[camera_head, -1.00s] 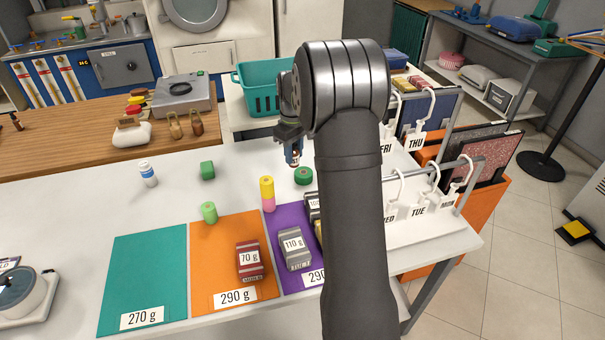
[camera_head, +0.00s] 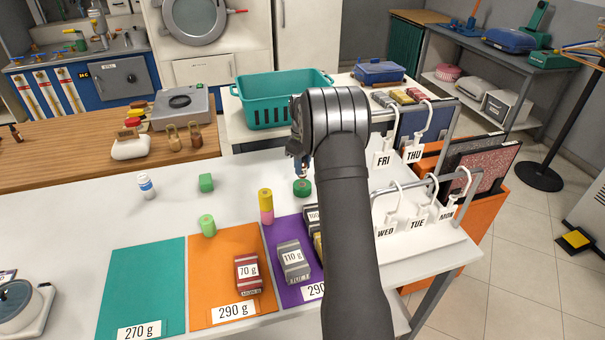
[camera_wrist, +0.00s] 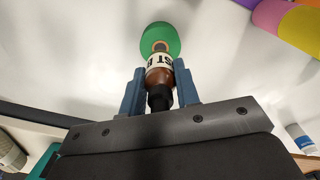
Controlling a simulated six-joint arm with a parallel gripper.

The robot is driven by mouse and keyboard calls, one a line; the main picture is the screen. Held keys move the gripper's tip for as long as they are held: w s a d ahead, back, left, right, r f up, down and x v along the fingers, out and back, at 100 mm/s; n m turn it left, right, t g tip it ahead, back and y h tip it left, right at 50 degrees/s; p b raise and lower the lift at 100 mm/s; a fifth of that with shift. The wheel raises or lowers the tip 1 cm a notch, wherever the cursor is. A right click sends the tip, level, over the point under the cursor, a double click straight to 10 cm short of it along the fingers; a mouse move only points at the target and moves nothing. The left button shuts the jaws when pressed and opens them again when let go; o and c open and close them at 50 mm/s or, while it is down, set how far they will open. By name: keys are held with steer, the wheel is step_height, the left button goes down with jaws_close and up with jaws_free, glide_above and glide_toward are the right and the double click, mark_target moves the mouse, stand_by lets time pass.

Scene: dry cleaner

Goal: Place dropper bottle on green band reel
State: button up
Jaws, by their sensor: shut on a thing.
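The green band reel (camera_head: 302,188) lies on the white table near the middle, left of my arm; it also shows in the wrist view (camera_wrist: 173,38). My gripper (camera_head: 299,164) is just above it. In the wrist view my gripper (camera_wrist: 160,85) is shut on the brown dropper bottle (camera_wrist: 158,79), which has a white label and a black cap. The bottle's far end overlaps the reel in that view; I cannot tell whether they touch. In the head view the bottle is mostly hidden by my gripper.
A yellow and pink stack (camera_head: 266,205) stands left of the reel. A hanger rack (camera_head: 425,207) stands right of my arm; a teal basket (camera_head: 283,100) is behind.

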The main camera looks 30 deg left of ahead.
mark_target(303, 173)
steer(key=shift+f, duration=1.7)
steer(key=shift+f, duration=0.1)
steer(key=shift+f, duration=0.1)
steer(key=o, duration=1)
step_height(303, 173, up, 12)
steer(key=shift+r, duration=0.2)
